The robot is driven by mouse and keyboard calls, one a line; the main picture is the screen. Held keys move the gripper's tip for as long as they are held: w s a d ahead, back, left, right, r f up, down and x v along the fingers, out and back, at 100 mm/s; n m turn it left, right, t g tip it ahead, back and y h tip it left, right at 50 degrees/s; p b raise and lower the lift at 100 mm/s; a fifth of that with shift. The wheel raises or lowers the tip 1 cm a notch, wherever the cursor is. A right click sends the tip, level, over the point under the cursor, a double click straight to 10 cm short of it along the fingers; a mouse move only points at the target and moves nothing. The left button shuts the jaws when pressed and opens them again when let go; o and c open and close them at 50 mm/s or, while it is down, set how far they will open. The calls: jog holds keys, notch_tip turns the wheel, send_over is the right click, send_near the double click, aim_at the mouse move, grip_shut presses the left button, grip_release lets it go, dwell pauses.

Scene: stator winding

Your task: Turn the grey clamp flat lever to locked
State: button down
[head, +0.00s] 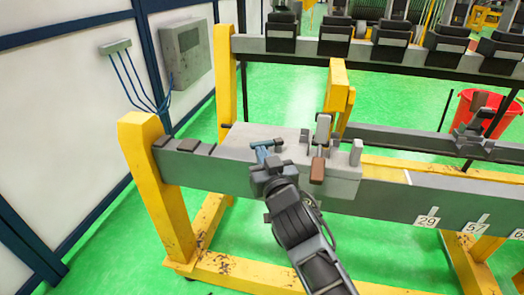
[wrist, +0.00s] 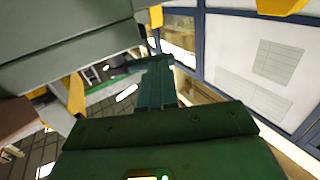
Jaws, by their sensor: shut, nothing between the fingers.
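My gripper (head: 266,147) is over the left part of the grey block (head: 235,140) on the yellow-legged stand. Its fingers are shut together and empty, and they also show in the wrist view (wrist: 156,85). To their right stands a clamp with an upright light grey flat lever (head: 323,128) and a brown grip (head: 317,171) at the block's front edge. The gripper is apart from this lever. I cannot tell for sure which part is the flat lever's handle. In the wrist view a large grey surface fills the upper left, and a brown piece (wrist: 18,115) shows at the left edge.
Small grey posts (head: 356,152) stand right of the clamp. A long grey beam (head: 400,205) with number tags runs right. A yellow upright (head: 338,95) rises behind the clamp. A red bin (head: 478,108) stands at the right. Open green floor lies behind.

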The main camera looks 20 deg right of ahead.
aim_at(253, 148)
jog(key=shift+w, duration=0.35)
jog(key=shift+w+a+f+b, duration=0.1)
jog(key=shift+w+b, duration=0.15)
jog(key=shift+b, duration=0.3)
jog(key=shift+w+a+b, duration=0.15)
jog(key=shift+w+b, duration=0.6)
jog(key=shift+b, duration=0.05)
jog(key=shift+w+a+b, duration=0.15)
jog(key=shift+w+b, duration=0.55)
jog(key=shift+b, duration=0.05)
jog(key=shift+a, duration=0.1)
